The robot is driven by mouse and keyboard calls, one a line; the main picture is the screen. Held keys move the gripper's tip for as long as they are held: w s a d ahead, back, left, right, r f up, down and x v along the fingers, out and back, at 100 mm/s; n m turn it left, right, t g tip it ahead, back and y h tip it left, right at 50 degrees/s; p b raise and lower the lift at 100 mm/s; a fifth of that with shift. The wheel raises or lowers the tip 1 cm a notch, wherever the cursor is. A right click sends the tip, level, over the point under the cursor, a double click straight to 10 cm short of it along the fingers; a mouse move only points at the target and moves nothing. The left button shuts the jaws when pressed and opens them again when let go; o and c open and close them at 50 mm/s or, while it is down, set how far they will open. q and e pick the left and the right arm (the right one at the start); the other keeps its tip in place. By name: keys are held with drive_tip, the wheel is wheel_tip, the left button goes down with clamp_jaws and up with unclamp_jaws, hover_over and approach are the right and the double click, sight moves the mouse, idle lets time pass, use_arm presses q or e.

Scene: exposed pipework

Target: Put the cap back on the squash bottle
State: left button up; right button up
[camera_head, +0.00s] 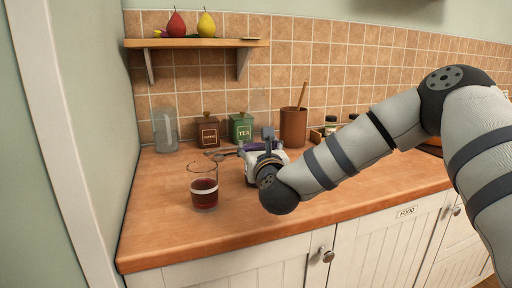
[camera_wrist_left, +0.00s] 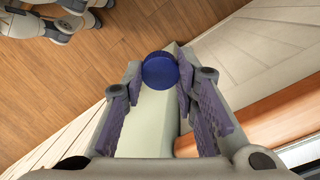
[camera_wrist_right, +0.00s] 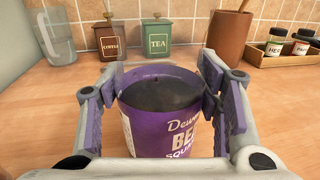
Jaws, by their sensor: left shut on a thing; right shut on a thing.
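The blue cap (camera_wrist_left: 160,70) is between the fingertips of my left gripper (camera_wrist_left: 160,78), which is shut on it. That gripper is held over the floor by pale panelling and does not show in the head view. My right gripper (camera_wrist_right: 158,82) is shut around the squash bottle (camera_wrist_right: 160,130), which has a purple label with white lettering and stands on the worktop. The bottle's top looks dark and wide in the right wrist view; I cannot make out a neck. In the head view my right gripper (camera_head: 264,152) and arm hide most of the bottle.
A glass of red drink (camera_head: 204,190) stands at the worktop's front left. Behind are a clear jar (camera_head: 165,130), a coffee tin (camera_head: 207,132), a tea tin (camera_head: 241,128), a brown utensil pot (camera_head: 293,127) and spice jars (camera_wrist_right: 275,45). The worktop's front left is otherwise clear.

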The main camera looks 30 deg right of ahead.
sight(268, 112)
use_arm(q)
drive_tip(key=shift+r, duration=0.1)
use_arm(e)
drive_tip(key=shift+r, duration=0.25)
